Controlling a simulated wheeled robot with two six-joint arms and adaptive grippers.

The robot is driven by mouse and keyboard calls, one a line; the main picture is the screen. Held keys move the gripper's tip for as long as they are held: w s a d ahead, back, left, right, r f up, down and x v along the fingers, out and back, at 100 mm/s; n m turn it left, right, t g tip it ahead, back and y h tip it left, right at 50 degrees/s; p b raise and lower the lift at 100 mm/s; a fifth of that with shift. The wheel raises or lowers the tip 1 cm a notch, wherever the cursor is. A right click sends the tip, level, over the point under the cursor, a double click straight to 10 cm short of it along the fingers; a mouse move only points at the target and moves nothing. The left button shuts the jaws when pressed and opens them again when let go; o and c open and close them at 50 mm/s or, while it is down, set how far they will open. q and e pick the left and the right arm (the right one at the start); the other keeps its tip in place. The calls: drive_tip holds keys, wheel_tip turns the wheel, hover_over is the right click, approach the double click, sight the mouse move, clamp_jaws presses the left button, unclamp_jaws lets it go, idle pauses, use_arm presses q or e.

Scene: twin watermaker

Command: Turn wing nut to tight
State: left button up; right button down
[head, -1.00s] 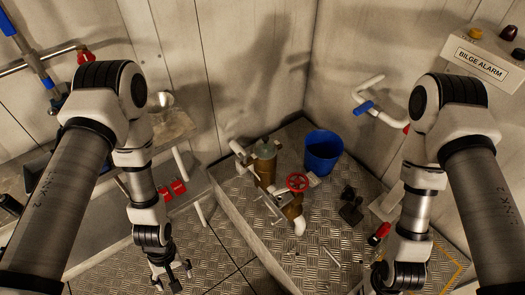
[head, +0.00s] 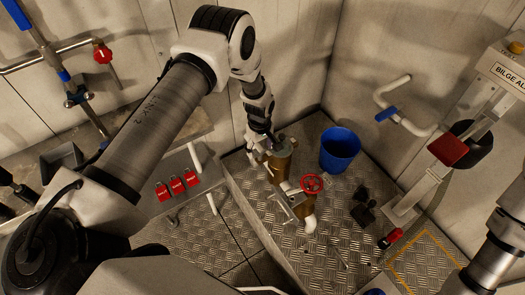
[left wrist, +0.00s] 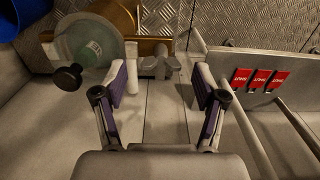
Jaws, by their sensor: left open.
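A grey wing nut (left wrist: 160,66) shows in the left wrist view, ahead of the fingertips and between their lines. It sits by a brass bar beside the round lid (left wrist: 92,44) of a brass strainer body. My left gripper (left wrist: 164,82) is open and empty, with one finger on each side of the nut; I cannot tell whether either touches it. In the head view my left gripper (head: 260,138) is at the top of the brass strainer (head: 282,160) and hides the nut. My right gripper is out of view; only its arm shows at the lower right.
A black knob (left wrist: 67,78) stands close to the left finger. A red handwheel valve (head: 312,184) is right of the strainer, with a blue bucket (head: 340,150) behind. Tread-plate floor is partly clear in front.

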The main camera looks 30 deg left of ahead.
use_arm(q)
wheel_tip(320, 180, down, 3)
drive_tip(key=shift+r, duration=0.1)
drive_tip(key=c, duration=1.2)
drive_tip(key=shift+o, duration=0.2)
